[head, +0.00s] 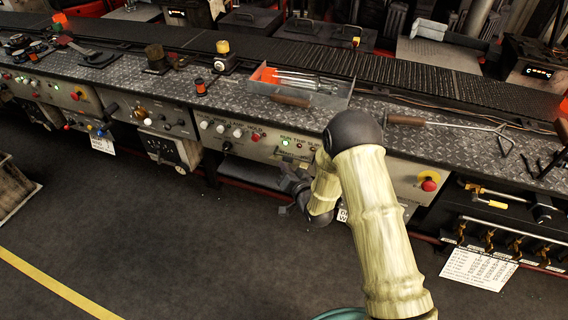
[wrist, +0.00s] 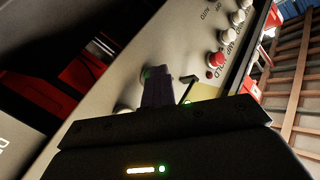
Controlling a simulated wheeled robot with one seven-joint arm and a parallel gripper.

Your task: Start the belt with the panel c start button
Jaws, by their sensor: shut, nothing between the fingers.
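A grey control panel (head: 268,150) on the bench front faces my gripper (head: 286,200). The panel also fills the middle of the wrist view (wrist: 110,80). In the wrist view my gripper (wrist: 157,72) is shut and empty, its dark fingers pointing at the panel. A green button (wrist: 145,73) shows right at the fingertips and is partly hidden by them. I cannot tell whether they touch. A pale round knob (wrist: 122,108) sits just left of the fingers. No letter marking panel c is legible.
White knobs (head: 204,124) and a red button (wrist: 216,60) are on the same panel. A red stop button on yellow (head: 428,184) is farther right. The dark belt (head: 300,62) runs behind the bench top. A tool tray (head: 338,101) stands above the panel. The floor in front is clear.

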